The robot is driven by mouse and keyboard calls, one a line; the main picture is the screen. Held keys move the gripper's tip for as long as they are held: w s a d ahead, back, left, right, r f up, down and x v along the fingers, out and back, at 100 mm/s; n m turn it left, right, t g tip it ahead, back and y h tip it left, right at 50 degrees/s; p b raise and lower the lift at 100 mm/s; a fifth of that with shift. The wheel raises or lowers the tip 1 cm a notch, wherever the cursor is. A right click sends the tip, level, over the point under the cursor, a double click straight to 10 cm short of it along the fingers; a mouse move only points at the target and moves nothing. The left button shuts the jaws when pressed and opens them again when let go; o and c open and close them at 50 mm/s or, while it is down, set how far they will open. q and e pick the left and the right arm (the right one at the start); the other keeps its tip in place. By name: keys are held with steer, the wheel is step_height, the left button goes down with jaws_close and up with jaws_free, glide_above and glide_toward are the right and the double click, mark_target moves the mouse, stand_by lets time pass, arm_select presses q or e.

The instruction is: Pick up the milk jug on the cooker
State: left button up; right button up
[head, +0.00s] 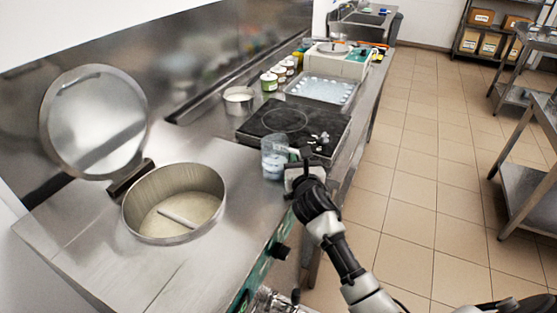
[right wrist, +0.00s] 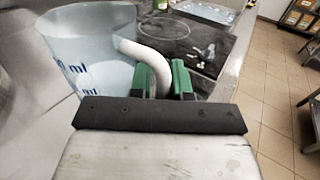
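The milk jug (head: 273,160) is a clear measuring jug at the right edge of the steel cooker top (head: 235,232), close to the black hob. I cannot tell whether its base touches the surface. In the right wrist view the jug (right wrist: 90,45) shows blue "ml" marks and a white curved handle (right wrist: 152,58). My right gripper (head: 297,168) is at the jug's right side. In the right wrist view its green fingertips (right wrist: 163,82) stand close on both sides of the handle and appear shut on it. My left gripper is not in view.
The cooker's round pot (head: 130,215) is open, its lid (head: 95,120) raised, with pale liquid inside. Behind the jug are a black hob (head: 265,125), a small pot (head: 239,104) and a tray (head: 322,97).

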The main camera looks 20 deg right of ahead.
jaws_close()
steer(key=shift+r, duration=0.1)
steer(key=shift+r, duration=1)
steer(key=s+d+r, duration=0.6)
steer(key=d+r, duration=0.2)
steer(key=d, duration=0.1)
steer(key=shift+s+d+r, duration=0.25)
steer(key=shift+s+r, duration=0.05)
steer(key=shift+r, duration=0.1)
stand_by(1.5)
